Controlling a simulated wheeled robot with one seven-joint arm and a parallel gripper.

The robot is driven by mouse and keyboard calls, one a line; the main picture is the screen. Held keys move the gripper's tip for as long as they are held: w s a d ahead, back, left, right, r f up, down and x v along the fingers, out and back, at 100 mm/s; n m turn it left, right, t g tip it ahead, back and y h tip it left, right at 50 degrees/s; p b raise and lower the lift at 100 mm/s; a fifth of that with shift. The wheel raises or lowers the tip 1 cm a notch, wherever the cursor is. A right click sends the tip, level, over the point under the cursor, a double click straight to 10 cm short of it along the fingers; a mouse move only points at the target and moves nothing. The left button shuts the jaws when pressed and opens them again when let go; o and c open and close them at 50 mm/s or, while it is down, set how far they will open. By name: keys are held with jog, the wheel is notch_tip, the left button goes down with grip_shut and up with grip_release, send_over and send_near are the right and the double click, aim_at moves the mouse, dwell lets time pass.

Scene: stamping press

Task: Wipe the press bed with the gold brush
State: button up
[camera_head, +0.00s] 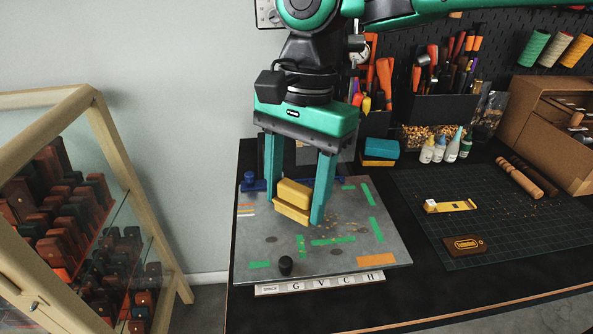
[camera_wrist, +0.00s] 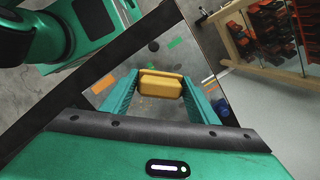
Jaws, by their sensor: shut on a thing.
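The gold brush (camera_head: 294,195) is a yellow block with a step between its upper and lower parts. My gripper (camera_head: 295,210) is shut on it, with one teal finger on each side. The press bed (camera_head: 345,254) is a grey plate with green tape strips, an orange strip and dark spots. The brush is over the left-middle part of the bed; I cannot tell whether it touches the surface. Small gold specks (camera_head: 340,226) lie on the bed right of the brush. In the wrist view the brush (camera_wrist: 160,84) sits between both fingers, with the bed (camera_wrist: 125,62) beyond.
A lettered strip (camera_head: 320,284) lies in front. A blue and yellow block (camera_head: 381,152) sits behind right. A cutting mat (camera_head: 490,215) with tools lies right.

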jog(key=shift+w+a, duration=0.1)
jog(key=shift+w, duration=0.1)
dwell(0.3)
